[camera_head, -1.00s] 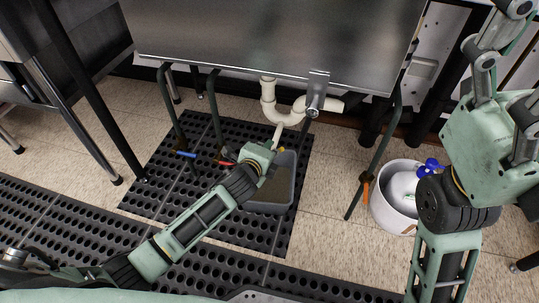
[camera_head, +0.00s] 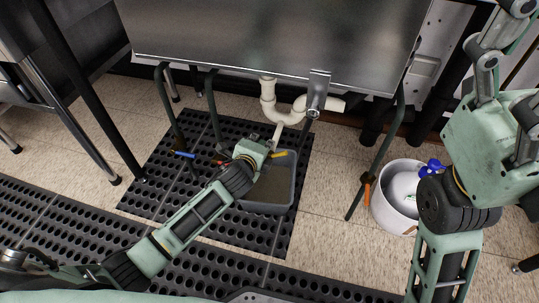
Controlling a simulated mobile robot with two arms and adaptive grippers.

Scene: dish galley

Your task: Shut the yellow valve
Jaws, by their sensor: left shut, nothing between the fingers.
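The yellow valve handle (camera_head: 279,154) shows as a short bar under the sink, above the grey tub and just right of my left gripper (camera_head: 267,144). My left gripper is shut and empty. Its body covers what the handle is mounted on, and I cannot tell whether they touch. My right gripper (camera_head: 488,115) is raised at the right, far from the valve; its finger opening is not clear.
A grey tub (camera_head: 268,208) stands on the black mat (camera_head: 180,207) below white drainpipes (camera_head: 285,117). Blue (camera_head: 184,155), red (camera_head: 219,163) and orange (camera_head: 367,189) handles sit nearby. A white bucket (camera_head: 390,215) stands right. Sink legs bound the space.

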